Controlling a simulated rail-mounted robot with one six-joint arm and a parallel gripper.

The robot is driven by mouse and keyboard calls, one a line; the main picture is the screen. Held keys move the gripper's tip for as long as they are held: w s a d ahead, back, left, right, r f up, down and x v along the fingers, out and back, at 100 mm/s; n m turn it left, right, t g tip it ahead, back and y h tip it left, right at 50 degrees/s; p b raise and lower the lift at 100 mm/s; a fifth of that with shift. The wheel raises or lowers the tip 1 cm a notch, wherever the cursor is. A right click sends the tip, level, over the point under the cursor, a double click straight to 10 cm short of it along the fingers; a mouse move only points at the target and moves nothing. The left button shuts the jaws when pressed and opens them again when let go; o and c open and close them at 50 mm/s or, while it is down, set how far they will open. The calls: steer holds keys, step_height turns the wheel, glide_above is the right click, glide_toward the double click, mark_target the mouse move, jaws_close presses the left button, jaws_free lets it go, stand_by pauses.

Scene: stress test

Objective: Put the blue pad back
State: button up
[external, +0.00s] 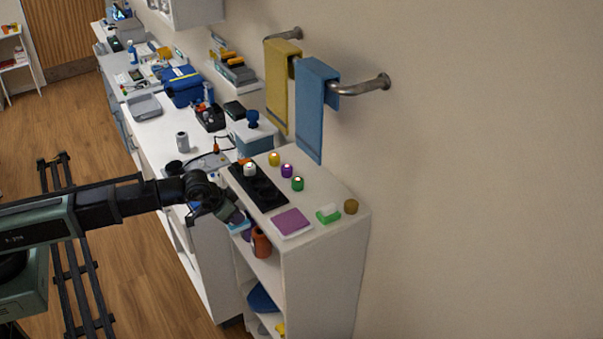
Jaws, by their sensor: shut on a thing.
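My gripper (235,217) is at the front left edge of the white cabinet top. It is shut on a small light-blue and white thing, which looks like the blue pad (239,227). The gripper hides part of it. From this angle I cannot tell how far it is from the cabinet edge. A purple pad (291,222) in a white tray lies flat on the cabinet top to the right of my gripper. A smaller green and white block (328,213) lies further right.
A black holder (268,197) with round wells stands behind my gripper. A white-topped piece (250,169) stands at it, and yellow, purple and green ones (298,184) stand beside it. A brown round piece (351,206) is at the right edge. An orange-brown cup (261,243) sits below the top.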

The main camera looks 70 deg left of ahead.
steer(key=w+a, duration=0.1)
steer(key=w, duration=0.7)
steer(key=w+a, duration=0.1)
steer(key=w, duration=0.8)
steer(key=w+a, duration=0.1)
steer(key=w, duration=0.8)
steer(key=shift+w+a, duration=0.25)
steer(key=shift+a, duration=0.05)
step_height(320, 180, down, 4)
steer(key=b, duration=0.4)
steer(key=shift+f, duration=0.1)
steer(key=shift+s+r, duration=0.1)
steer(key=shift+r, duration=0.25)
steer(key=shift+f, duration=0.25)
steer(key=o, duration=0.8)
steer(key=shift+o, duration=0.2)
steer(key=shift+r, duration=0.15)
steer(key=shift+r+p, duration=0.4)
steer(key=shift+p, duration=0.2)
steer(key=p+v, duration=0.9)
steer(key=v, duration=0.2)
steer(key=shift+s, duration=0.2)
